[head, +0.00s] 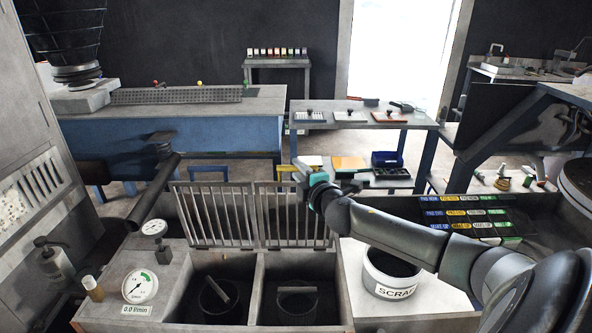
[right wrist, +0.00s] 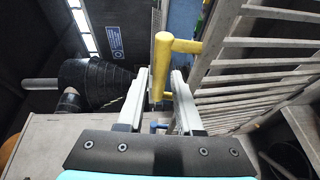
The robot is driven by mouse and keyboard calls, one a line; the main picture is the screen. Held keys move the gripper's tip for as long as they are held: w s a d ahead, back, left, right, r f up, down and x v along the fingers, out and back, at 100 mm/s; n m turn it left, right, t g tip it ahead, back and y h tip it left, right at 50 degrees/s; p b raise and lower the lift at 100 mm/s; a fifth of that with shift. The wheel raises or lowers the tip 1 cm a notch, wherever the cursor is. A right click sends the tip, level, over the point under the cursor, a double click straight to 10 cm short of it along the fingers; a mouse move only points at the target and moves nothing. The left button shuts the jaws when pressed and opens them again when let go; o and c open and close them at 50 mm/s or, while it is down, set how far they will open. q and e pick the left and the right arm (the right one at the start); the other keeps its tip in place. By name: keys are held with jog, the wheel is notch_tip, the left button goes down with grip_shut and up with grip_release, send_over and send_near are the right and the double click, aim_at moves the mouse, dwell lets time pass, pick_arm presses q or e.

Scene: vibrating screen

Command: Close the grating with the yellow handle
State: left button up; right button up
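Two barred gratings stand raised side by side behind the two open compartments, a left one (head: 212,216) and a right one (head: 282,214). My right gripper (head: 297,168) is at the top right of the right grating. In the right wrist view, the yellow handle (right wrist: 166,62) sticks out from the grating's slatted face (right wrist: 245,75). The open fingers of my right gripper (right wrist: 161,82) are on either side of the handle's bar, with a small gap. My left gripper is not in view.
Below the gratings, the compartments hold dark containers. A SCRAP bucket (head: 391,272) stands right of them, under my right arm. A round gauge (head: 139,284) and a dark horizontal pipe (head: 153,192) are on the left. A button panel (head: 466,214) lies to the right.

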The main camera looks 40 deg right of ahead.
jog(key=shift+x, duration=0.95)
jog(key=shift+c, duration=0.3)
grip_shut()
dwell(0.6)
